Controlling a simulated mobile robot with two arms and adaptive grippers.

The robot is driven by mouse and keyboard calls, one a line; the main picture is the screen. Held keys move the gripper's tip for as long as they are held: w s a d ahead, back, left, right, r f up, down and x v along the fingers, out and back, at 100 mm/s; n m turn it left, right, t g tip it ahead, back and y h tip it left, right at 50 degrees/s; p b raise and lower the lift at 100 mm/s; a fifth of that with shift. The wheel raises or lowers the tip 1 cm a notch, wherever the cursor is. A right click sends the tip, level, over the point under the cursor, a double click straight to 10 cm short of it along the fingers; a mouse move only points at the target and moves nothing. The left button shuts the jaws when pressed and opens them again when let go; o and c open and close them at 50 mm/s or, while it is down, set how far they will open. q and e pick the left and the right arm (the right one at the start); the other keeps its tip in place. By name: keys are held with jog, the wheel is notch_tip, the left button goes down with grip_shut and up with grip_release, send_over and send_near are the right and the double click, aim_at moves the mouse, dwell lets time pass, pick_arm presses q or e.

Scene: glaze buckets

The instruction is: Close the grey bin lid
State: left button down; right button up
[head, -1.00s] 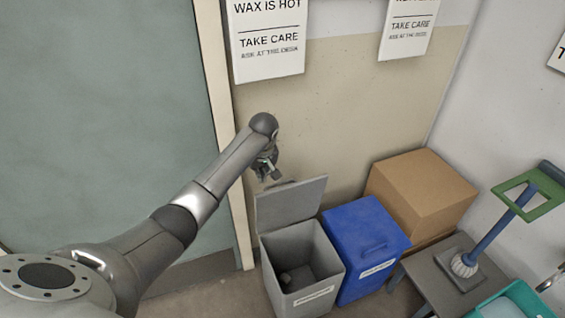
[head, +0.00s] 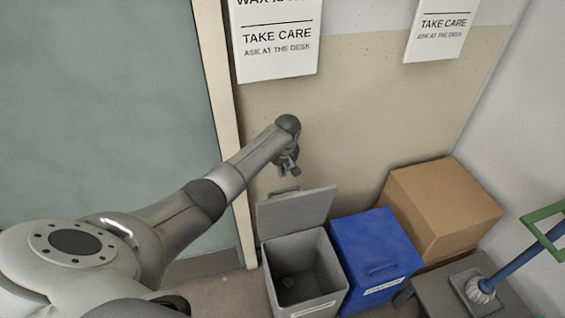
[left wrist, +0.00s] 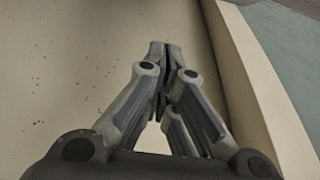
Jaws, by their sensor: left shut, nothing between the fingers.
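The grey bin (head: 303,270) stands on the floor with its mouth open, and a small dark lump lies inside it. Its grey lid (head: 296,210) is raised, standing up from the back edge and leaning toward the wall, with a handle at its top edge. My left gripper (head: 290,171) is shut and empty, just above and behind the lid's upper edge, near the wall. I cannot tell whether it touches the lid. In the left wrist view the shut fingers (left wrist: 165,50) point at the speckled wall, and the bin is out of view. My right gripper is not in view.
A blue bin (head: 375,245) with a closed lid stands right beside the grey bin. A cardboard box (head: 445,205) is behind it. A low grey table (head: 450,295) with a blue-and-green stand is at the right. A door frame (head: 222,120) is at the left.

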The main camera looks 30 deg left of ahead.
pick_arm(q)
jog(key=shift+s+d+f+p, duration=0.95)
jog(key=shift+s+d+f, duration=0.15)
jog(key=shift+d+f, duration=0.15)
jog(key=shift+r, duration=0.1)
